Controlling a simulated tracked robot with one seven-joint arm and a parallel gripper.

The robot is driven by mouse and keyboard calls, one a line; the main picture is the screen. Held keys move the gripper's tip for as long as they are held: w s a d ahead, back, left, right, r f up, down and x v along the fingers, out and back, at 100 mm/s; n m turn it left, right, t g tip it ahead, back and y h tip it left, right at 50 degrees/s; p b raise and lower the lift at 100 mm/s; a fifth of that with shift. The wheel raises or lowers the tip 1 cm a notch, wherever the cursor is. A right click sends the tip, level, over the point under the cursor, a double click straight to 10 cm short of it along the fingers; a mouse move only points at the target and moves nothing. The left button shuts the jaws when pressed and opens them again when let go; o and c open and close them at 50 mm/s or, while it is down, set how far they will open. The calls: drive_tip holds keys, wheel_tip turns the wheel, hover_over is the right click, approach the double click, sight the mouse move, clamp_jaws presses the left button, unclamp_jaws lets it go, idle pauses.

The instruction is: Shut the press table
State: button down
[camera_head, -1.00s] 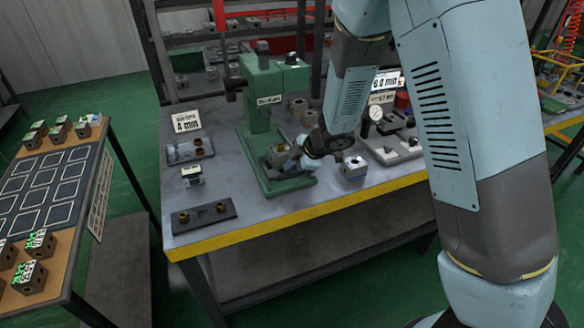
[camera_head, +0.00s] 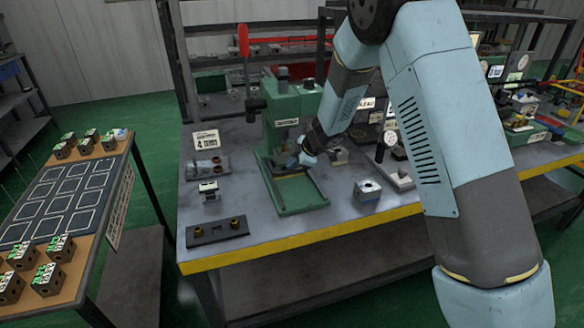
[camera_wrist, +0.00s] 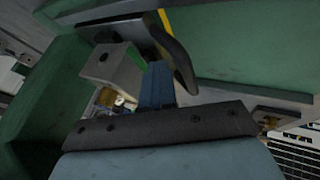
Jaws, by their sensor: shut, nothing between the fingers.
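The green press (camera_head: 292,118) stands on the workbench, with its green base tray (camera_head: 302,198) reaching toward the front edge. The front of the tray is bare. The press table lies low between column and tray, and my gripper and arm hide most of it, so its exact position is unclear. My gripper (camera_head: 300,163) is low in front of the press column, shut and empty. In the wrist view its blue-grey fingers (camera_wrist: 157,84) are together, close beside a grey block (camera_wrist: 113,68) with a hole and a dark curved part (camera_wrist: 174,52). I cannot tell whether they touch.
A grey and white block (camera_head: 367,195) stands right of the tray. A dark plate with two brass bushings (camera_head: 217,231) and a small block (camera_head: 209,190) lie left. A dial gauge (camera_head: 390,138) stands right. A side table (camera_head: 85,236) with several blocks is at left.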

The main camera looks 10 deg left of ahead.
drive_tip(key=shift+w+a+r, duration=0.15)
drive_tip(key=shift+w+r, duration=0.05)
drive_tip(key=shift+r, duration=0.15)
